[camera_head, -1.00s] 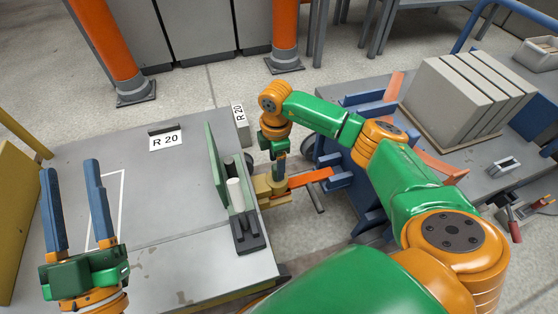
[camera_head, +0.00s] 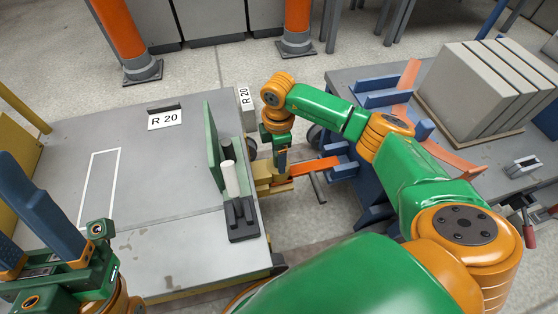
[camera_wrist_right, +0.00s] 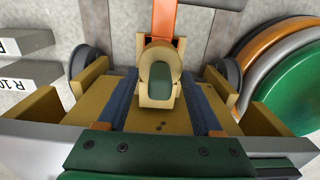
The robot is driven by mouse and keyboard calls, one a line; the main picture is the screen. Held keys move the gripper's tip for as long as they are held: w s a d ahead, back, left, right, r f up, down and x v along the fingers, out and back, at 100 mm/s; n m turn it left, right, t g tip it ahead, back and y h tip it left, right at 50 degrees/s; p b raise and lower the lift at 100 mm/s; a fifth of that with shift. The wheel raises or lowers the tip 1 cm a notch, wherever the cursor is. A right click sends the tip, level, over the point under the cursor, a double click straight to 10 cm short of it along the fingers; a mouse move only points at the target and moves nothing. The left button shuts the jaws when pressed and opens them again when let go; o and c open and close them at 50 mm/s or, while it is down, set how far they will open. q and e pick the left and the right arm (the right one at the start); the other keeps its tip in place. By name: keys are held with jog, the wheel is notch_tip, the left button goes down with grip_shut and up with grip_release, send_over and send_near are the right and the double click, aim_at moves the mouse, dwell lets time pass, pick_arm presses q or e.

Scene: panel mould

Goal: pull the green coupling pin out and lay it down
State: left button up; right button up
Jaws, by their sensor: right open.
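The green coupling pin (camera_wrist_right: 161,84) shows in the right wrist view, its green top set in a yellow coupling block (camera_wrist_right: 147,50) where an orange bar meets the yellow hitch. My right gripper (camera_wrist_right: 160,98) is open, with one blue finger on each side of the pin and a visible gap to it. In the head view my right gripper (camera_head: 281,160) points down over the yellow hitch (camera_head: 265,180), and the pin is hidden there. My left gripper (camera_head: 14,225) is at the lower left edge, its blue fingers apart and empty, partly cut off by the frame.
The grey cart top (camera_head: 150,215) has clear room around a white outlined rectangle (camera_head: 98,190). A green plate (camera_head: 213,145), white cylinder (camera_head: 230,179) and dark bracket (camera_head: 241,219) stand at its right edge. Grey panels (camera_head: 480,95) stand on the right cart.

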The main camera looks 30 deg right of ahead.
grip_shut()
